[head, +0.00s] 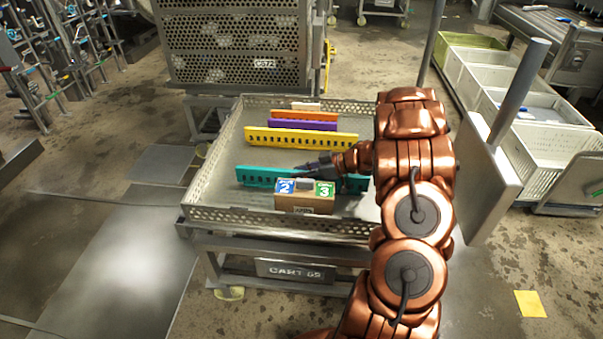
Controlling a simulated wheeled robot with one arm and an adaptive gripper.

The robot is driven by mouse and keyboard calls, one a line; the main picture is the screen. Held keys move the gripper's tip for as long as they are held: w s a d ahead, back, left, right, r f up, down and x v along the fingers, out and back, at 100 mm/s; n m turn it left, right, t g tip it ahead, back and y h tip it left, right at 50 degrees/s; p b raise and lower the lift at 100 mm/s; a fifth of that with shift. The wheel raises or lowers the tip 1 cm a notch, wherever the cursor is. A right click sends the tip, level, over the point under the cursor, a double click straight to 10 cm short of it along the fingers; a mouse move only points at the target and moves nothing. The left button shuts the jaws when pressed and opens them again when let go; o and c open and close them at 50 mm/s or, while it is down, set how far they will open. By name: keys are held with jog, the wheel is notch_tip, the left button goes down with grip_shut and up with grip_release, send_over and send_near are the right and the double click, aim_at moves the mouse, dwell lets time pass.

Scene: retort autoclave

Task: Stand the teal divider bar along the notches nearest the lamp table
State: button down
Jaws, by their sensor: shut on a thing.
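The teal divider bar (256,175) is in the perforated tray (213,201) on the cart, toward the tray's near side. It runs left to right and looks upright on its long edge. My gripper (318,167) reaches in from the right and is shut on the teal bar near its middle. My arm and a cardboard box hide parts of the bar. I cannot tell whether its lower edge touches the tray floor or sits in notches. No lamp table can be made out.
The cardboard box (304,203) with blue "2" and green "3" labels stands just in front of the teal bar. Yellow (300,138), purple (302,125) and orange (307,115) bars stand farther back. A perforated metal cage (238,45) stands behind the tray; white crates (545,150) are at right.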

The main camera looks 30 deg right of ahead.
jog(key=c, duration=1)
grip_release()
jog(key=shift+f, duration=0.15)
jog(key=shift+c, duration=0.2)
jog(key=shift+s+d+r, duration=0.2)
jog(key=shift+r, duration=0.1)
jog(key=p+v, duration=0.1)
jog(key=v, duration=1)
jog(key=shift+p, duration=0.35)
